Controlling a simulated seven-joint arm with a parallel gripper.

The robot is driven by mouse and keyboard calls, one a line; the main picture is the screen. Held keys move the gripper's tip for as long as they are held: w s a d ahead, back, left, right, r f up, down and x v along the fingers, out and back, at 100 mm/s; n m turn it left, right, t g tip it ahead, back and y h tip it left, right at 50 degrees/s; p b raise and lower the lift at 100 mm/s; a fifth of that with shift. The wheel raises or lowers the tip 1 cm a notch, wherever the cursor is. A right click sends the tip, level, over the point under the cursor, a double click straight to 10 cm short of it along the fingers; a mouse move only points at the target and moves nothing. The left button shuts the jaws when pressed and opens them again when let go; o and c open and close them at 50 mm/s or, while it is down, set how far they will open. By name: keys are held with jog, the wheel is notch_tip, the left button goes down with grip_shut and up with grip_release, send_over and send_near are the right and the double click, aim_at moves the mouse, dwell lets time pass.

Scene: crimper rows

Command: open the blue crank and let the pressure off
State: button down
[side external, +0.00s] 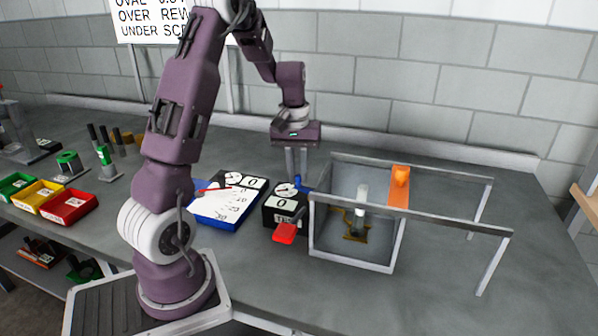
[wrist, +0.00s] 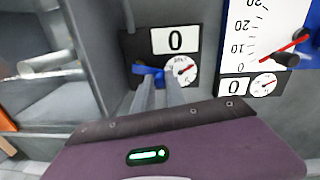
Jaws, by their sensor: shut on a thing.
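The blue crank (wrist: 146,70) sits on a black panel beside a round white dial (wrist: 184,70) with a red needle, under a display reading 0 (wrist: 175,41). In the side view a bit of the blue crank (side external: 298,181) shows at the back of the black box (side external: 270,214). My gripper (side external: 296,177) points straight down there, its fingers close together. In the wrist view my gripper (wrist: 158,80) is shut on the blue crank, and its fingers hide part of it.
A red lever (side external: 285,232) sticks out in front of the black box. A pale metal frame (side external: 314,235) with an orange block (side external: 400,185) stands to the right. A blue-edged chart board (side external: 225,207) with a second dial is to the left. Colored bins (side external: 68,207) stand farther left.

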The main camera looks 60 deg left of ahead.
dwell(0.4)
jog(key=c, duration=1.4)
grip_release()
jog(key=shift+o, duration=0.2)
jog(key=shift+r, duration=0.15)
notch_tip(320, 180, up, 7)
jog(key=shift+s+a+f, duration=0.1)
jog(key=shift+s, duration=0.05)
